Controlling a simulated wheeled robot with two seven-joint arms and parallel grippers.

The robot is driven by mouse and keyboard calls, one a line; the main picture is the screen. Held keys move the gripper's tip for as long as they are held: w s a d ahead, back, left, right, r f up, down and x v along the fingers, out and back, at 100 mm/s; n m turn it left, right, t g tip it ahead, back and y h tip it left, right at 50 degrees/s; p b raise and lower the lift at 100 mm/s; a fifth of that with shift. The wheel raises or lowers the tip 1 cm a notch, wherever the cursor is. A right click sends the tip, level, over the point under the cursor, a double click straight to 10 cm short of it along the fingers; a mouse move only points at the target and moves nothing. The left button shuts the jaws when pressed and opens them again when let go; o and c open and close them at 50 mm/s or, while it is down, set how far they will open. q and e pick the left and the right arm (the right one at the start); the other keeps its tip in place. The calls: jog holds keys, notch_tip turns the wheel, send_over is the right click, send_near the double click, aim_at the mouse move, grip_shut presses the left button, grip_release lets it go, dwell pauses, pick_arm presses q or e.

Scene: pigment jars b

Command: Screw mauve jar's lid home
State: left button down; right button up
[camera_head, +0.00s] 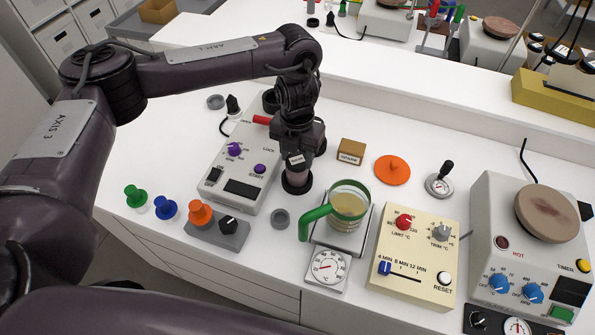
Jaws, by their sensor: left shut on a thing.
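The mauve jar (296,180) stands upright in a dark round holder (297,189) on the white bench, near the middle of the head view. My left gripper (297,163) points straight down over it and is shut at its top. The lid is hidden by the gripper, so I cannot see how it sits on the jar. Only a short band of the jar's mauve side shows below the gripper. My right gripper is not in view.
A white control box (240,170) with purple knobs stands close left. A green-handled jug (348,205) stands close right, beside a cream control box (414,255). A wooden SPARE block (351,152) and an orange disc (392,170) lie behind. A hotplate (530,240) stands far right.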

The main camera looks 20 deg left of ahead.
aim_at(297, 160)
pick_arm(q)
jog(key=shift+m, duration=0.8)
jog(key=c, duration=0.6)
grip_release()
jog(key=shift+c, duration=0.2)
notch_tip(297, 160, up, 8)
jog(key=shift+f, duration=0.1)
